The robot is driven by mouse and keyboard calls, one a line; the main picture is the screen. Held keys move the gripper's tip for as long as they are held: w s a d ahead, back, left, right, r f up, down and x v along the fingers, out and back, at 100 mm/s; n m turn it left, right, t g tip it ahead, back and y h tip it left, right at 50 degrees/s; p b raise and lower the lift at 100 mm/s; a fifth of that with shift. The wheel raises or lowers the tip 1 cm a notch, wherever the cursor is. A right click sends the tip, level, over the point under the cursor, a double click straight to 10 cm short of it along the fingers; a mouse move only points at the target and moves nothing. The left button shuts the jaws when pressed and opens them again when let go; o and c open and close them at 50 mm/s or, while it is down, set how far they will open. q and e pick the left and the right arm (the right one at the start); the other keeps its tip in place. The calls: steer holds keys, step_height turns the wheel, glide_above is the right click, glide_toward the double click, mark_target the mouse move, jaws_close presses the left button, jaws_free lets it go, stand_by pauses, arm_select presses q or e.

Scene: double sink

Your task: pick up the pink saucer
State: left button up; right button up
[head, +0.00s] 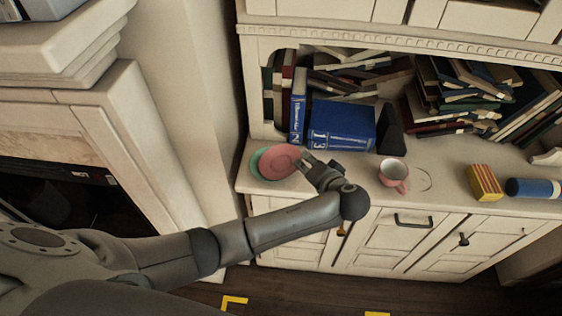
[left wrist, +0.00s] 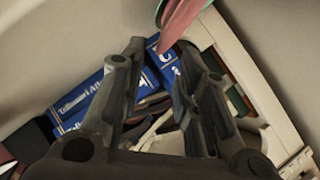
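The pink saucer (head: 278,161) is at the left end of the cabinet counter, overlapping a green saucer (head: 256,168). In the left wrist view the pink saucer (left wrist: 180,20) shows edge-on at the top, by the tip of the right-hand finger, with a green edge (left wrist: 238,98) beside it. My left gripper (head: 304,161) is at the pink saucer's right edge in the head view. I cannot tell whether a finger touches the saucer. My right gripper is not in view.
Blue books (head: 342,127) stand behind the saucers. A wall edge (head: 190,100) lies left of the cabinet.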

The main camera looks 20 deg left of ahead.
mark_target(281, 163)
arm_select(q)
steer(key=shift+p+x, duration=0.65)
steer(key=shift+x, duration=1.95)
steer(key=shift+s+f, duration=0.15)
steer(key=shift+d, duration=0.1)
jaws_close()
